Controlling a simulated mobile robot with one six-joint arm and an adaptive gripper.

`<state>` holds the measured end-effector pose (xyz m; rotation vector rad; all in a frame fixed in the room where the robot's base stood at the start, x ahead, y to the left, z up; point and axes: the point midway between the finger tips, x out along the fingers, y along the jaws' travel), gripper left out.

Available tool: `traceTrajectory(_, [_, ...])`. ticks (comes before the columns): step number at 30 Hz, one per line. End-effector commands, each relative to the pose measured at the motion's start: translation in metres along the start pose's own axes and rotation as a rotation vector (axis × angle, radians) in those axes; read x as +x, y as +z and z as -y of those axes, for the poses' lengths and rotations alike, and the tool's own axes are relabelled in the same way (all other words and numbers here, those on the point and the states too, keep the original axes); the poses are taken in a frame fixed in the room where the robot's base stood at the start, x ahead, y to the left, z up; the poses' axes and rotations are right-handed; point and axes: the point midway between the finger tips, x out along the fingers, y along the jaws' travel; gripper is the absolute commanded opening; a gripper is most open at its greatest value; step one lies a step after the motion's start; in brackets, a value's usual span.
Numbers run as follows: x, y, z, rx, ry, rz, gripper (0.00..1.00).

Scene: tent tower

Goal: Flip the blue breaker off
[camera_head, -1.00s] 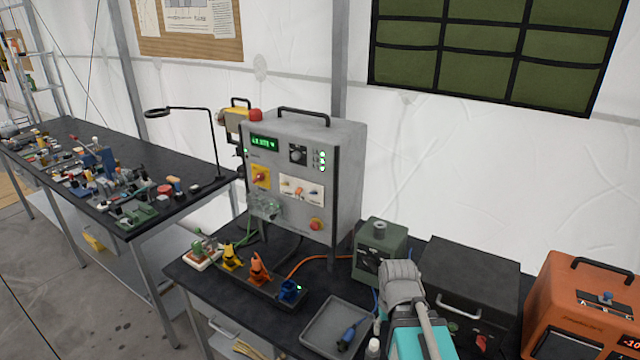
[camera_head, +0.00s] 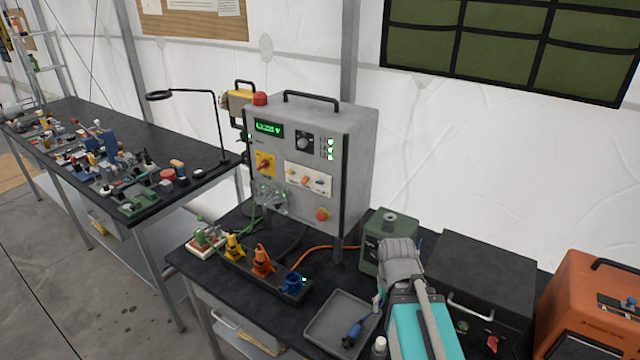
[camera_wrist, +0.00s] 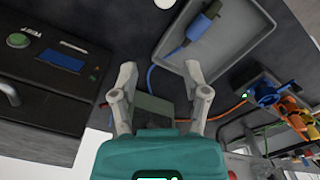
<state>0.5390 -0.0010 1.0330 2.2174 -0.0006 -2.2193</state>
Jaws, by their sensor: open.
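The grey panel box (camera_head: 342,165) stands on the dark bench in the head view. Its white plate (camera_head: 307,188) carries small levers, orange and blue among them. The small blue lever (camera_head: 319,181), apparently the blue breaker, is at the plate's right; its exact position is too small to tell. My gripper (camera_wrist: 160,72) is open and empty in the wrist view, its two grey fingers spread. In the head view my arm is in front of the green box, right of the panel and apart from it. The panel's front does not clearly show in the wrist view.
A row of yellow, orange and blue connectors (camera_head: 262,261) stands in front of the panel. A grey tray (camera_head: 325,322) holds a blue plug (camera_head: 352,333). A green box (camera_head: 375,243), black case (camera_head: 455,265) and orange unit (camera_head: 580,310) stand right.

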Motion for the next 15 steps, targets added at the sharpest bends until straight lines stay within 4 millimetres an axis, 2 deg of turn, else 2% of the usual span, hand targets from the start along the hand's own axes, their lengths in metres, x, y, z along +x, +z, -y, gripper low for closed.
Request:
traceTrajectory(8, [0.001,-0.015,0.003,-0.128,0.088,-0.021,0.6])
traceTrajectory(15, [-0.004,-0.051,0.008,-0.431,0.311,-0.052,0.6])
